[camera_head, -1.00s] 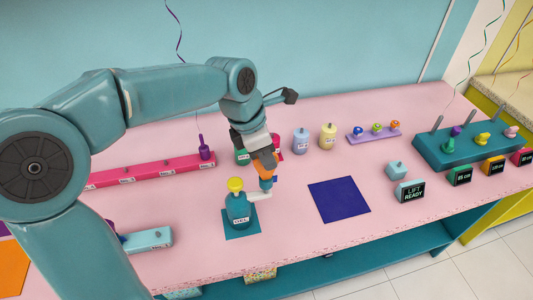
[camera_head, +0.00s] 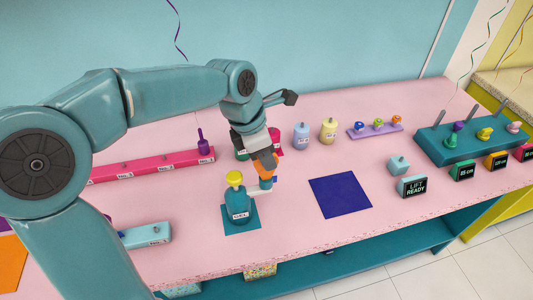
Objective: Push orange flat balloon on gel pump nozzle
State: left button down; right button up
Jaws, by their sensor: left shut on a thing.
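The teal gel pump (camera_head: 238,208) with a yellow top (camera_head: 234,177) and a GEL label stands upright on a teal square mat (camera_head: 243,229). Its pale nozzle (camera_head: 262,190) points to the right. My left gripper (camera_head: 265,165) is just above the nozzle and shut on the orange flat balloon (camera_head: 267,175). The balloon's lower end is at or very near the nozzle; I cannot tell whether it is around it. The jaws hide part of the balloon. My right gripper is not in view.
A dark blue square mat (camera_head: 340,195) lies to the right, with bare pink table around it. A LIFT READY display (camera_head: 413,187) stands farther right. Pale bottles (camera_head: 302,136) and a pink rail (camera_head: 150,168) are behind. A pale blue block (camera_head: 146,236) is at left.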

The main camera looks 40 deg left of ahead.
pick_arm(q)
jog(key=shift+f, duration=0.15)
jog(key=c, duration=0.9)
grip_release()
jog(key=shift+c, duration=0.2)
jog(key=p+v, duration=0.6)
jog(key=v, duration=0.2)
jog(key=shift+s, duration=0.1)
